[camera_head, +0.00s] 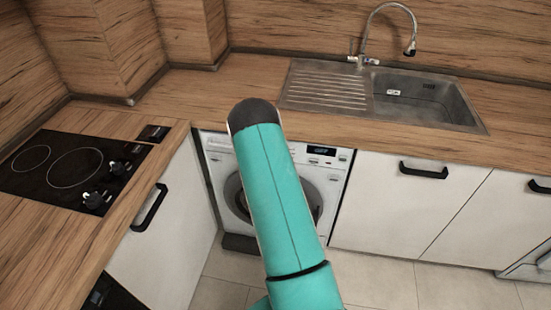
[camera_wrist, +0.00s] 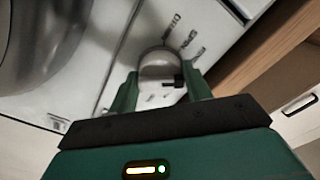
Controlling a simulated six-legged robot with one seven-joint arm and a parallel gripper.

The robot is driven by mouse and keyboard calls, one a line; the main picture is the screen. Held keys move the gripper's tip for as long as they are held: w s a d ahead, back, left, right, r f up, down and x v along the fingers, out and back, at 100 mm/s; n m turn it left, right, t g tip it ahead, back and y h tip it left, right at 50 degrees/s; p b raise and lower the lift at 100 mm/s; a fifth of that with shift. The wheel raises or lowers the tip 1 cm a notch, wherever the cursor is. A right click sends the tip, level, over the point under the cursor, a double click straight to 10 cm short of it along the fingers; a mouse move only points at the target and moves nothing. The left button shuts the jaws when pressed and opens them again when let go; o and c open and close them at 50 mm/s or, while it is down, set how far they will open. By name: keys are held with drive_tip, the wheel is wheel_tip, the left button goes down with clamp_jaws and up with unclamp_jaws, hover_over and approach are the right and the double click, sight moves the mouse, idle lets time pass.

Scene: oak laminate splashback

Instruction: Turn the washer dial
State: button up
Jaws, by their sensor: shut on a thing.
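The white washer (camera_head: 337,178) stands under the counter in the head view, with its control panel along the top. My teal arm covers its middle, and the dial and my gripper are hidden there. In the wrist view the round, pale grey dial (camera_wrist: 160,64) sits on the white panel, with dark markings around it. My gripper (camera_wrist: 162,84) has one green finger on each side of the dial and is shut on it. The fingers hide the dial's sides.
The washer's round door (camera_wrist: 45,40) is at the left of the wrist view. A wooden counter edge (camera_wrist: 245,65) runs close on the right. In the head view a hob (camera_head: 60,165) is at left, a sink (camera_head: 425,98) at right, and white cabinets (camera_head: 400,205) flank the washer.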

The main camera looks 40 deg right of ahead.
drive_tip(key=m, duration=0.6)
drive_tip(key=shift+m, duration=0.4)
idle(0.3)
drive_tip(key=o, duration=1)
drive_tip(key=shift+a, duration=0.1)
drive_tip(key=v, duration=1.3)
drive_tip(key=shift+s+a, duration=0.2)
drive_tip(key=shift+a, duration=0.05)
drive_tip(key=shift+r, duration=0.1)
